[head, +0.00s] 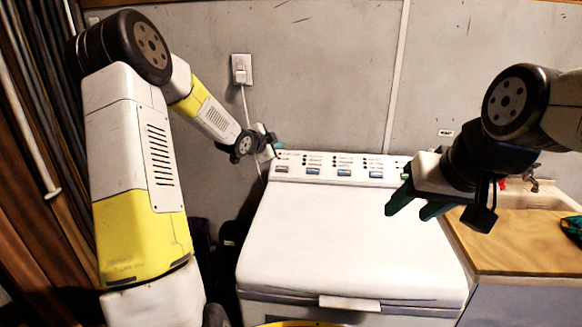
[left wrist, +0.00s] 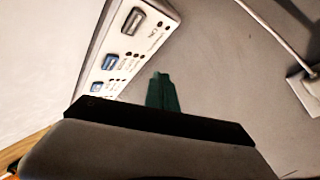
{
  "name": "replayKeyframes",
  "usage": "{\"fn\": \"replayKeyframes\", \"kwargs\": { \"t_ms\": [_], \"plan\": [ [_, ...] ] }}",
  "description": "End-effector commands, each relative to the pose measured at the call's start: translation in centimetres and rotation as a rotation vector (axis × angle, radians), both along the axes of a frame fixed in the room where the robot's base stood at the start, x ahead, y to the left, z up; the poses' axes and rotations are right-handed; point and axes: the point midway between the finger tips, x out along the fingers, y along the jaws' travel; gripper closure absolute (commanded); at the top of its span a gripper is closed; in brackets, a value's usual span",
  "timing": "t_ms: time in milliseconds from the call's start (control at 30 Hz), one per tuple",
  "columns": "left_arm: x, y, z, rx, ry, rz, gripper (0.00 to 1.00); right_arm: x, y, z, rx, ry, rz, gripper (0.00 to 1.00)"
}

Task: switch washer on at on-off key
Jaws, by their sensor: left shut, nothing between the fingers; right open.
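The white washer (head: 350,235) stands in the middle of the head view with its lid shut. Its control panel (head: 340,169) runs along the back, with a grey key (head: 282,169) at the left end and several blue keys to the right. The grey key also shows in the left wrist view (left wrist: 135,21). My left gripper (head: 273,143) is shut and empty, at the panel's left end, close to the grey key. Its green fingertips (left wrist: 163,92) show in the left wrist view, apart from the keys. My right gripper (head: 415,205) is open and empty over the washer's right side.
A wall outlet (head: 241,69) with a white cord is behind my left arm. A wooden counter (head: 525,243) with a sink and tap (head: 534,184) stands to the right. A yellow rim (head: 298,324) shows at the bottom. The lid top is clear.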

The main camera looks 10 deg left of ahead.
Motion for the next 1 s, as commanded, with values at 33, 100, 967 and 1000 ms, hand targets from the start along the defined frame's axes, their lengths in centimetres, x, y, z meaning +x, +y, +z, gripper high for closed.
{"fn": "replayKeyframes", "kwargs": {
  "t_ms": [33,100,967,1000],
  "plan": [
    [0.0,0.0,0.0,0.000,0.000,0.000,1.00,0.0,0.0,0.0,0.000,0.000,0.000,0.51],
    [0.0,0.0,0.0,0.000,0.000,0.001,1.00,0.0,0.0,0.0,0.000,0.000,0.000,0.51],
    [3.1,0.0,-7.7,-0.001,0.002,0.001,1.00,0.0,0.0,0.0,0.000,0.000,0.000,0.51],
    [3.2,0.0,-7.9,-0.001,0.003,0.001,1.00,0.0,0.0,0.0,0.000,0.000,0.000,0.51]
  ]
}}
